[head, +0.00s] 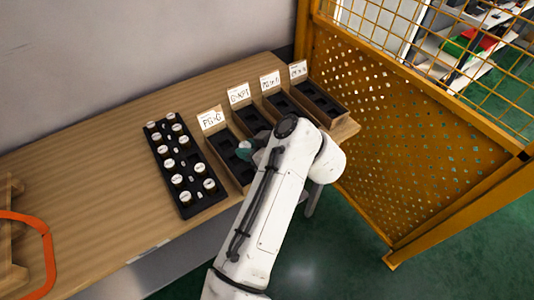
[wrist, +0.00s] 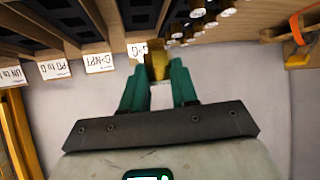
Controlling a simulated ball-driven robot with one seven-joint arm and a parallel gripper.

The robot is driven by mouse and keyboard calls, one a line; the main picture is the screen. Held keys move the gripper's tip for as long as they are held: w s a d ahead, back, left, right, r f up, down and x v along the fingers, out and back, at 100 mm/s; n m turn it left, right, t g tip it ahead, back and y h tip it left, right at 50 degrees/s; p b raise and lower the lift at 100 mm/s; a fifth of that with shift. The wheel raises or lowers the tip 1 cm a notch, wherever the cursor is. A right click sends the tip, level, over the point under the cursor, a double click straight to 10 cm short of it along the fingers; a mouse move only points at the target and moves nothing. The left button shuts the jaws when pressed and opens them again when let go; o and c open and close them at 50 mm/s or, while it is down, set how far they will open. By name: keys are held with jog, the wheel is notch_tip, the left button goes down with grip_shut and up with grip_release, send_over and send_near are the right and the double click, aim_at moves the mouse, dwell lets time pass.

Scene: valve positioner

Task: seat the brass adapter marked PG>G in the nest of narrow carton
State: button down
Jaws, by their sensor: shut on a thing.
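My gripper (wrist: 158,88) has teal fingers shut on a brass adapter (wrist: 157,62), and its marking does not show. In the head view my gripper (head: 244,150) is over or beside the leftmost carton (head: 219,168), partly hidden by my arm. Whether the adapter touches the carton cannot be told. The cartons are long, with black inserts and upright white labels. The leftmost label (head: 211,118) seems to read PG>G. Which carton counts as the narrow one is not clear.
A black tray (head: 183,209) with several white-topped adapters lies left of the cartons. Further cartons (head: 317,102) stand to the right. A yellow mesh fence (head: 385,140) borders the bench on the right. The bench's left part (head: 90,185) is mostly clear, with an orange-handled thing (head: 45,232) at its edge.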

jog(key=shift+f+b, duration=2.45)
jog(key=shift+f, duration=1.35)
jog(key=shift+f+b, duration=1.25)
jog(key=shift+f, duration=0.1)
jog(key=c, duration=0.8)
grip_release()
jog(key=b+v, duration=0.1)
jog(key=v, duration=1)
jog(key=shift+a, duration=0.1)
